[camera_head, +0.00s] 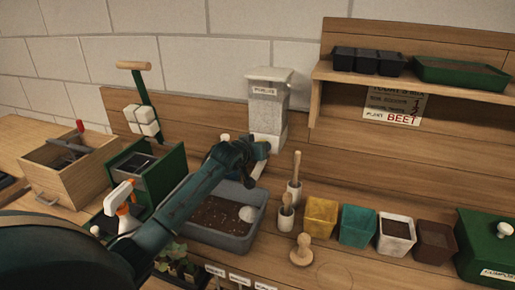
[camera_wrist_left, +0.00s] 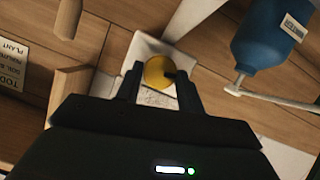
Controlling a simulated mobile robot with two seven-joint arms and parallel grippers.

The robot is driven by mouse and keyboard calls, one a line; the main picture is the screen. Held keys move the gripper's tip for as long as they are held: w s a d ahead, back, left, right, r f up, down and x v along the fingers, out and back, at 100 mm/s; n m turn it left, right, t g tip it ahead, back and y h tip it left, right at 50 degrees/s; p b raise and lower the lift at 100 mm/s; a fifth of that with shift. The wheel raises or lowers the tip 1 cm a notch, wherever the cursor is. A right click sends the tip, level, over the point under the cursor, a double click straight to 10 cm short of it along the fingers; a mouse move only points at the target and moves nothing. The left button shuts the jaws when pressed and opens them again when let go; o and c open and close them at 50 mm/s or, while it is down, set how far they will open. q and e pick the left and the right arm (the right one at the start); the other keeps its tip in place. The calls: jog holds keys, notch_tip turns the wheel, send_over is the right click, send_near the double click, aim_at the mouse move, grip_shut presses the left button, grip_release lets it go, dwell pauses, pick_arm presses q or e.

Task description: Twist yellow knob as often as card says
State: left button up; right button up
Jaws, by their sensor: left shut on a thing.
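The yellow knob (camera_wrist_left: 158,72) sits between the two fingertips of my left gripper (camera_wrist_left: 160,86), which is shut on it. A dark mark shows on the knob's right side. In the head view my left gripper (camera_head: 255,150) is at the lower front of the white dispenser (camera_head: 264,112), labelled perlite, and the arm and gripper hide the knob there. The card (camera_head: 394,106) hangs on the back board under the shelf; it reads "Today's mix", with a 1 and a 2, and "plant beet"; its small words are blurred. My right gripper is not in view.
A grey tub of soil (camera_head: 222,218) with a white patch on it stands below my left arm. Yellow (camera_head: 320,217), teal, white and brown pots stand to the right, beside a green compost box (camera_head: 488,247). A spray bottle (camera_head: 121,205) stands left of my arm.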

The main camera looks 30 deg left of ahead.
pick_arm(q)
jog(key=shift+d+m+y, duration=0.1)
jog(key=shift+m+y, duration=0.3)
jog(key=shift+m, duration=0.4)
jog(key=o, duration=1)
jog(key=b+v, duration=0.1)
jog(key=v, duration=1.2)
jog(key=shift+d+r, duration=0.1)
jog(key=shift+r, duration=0.05)
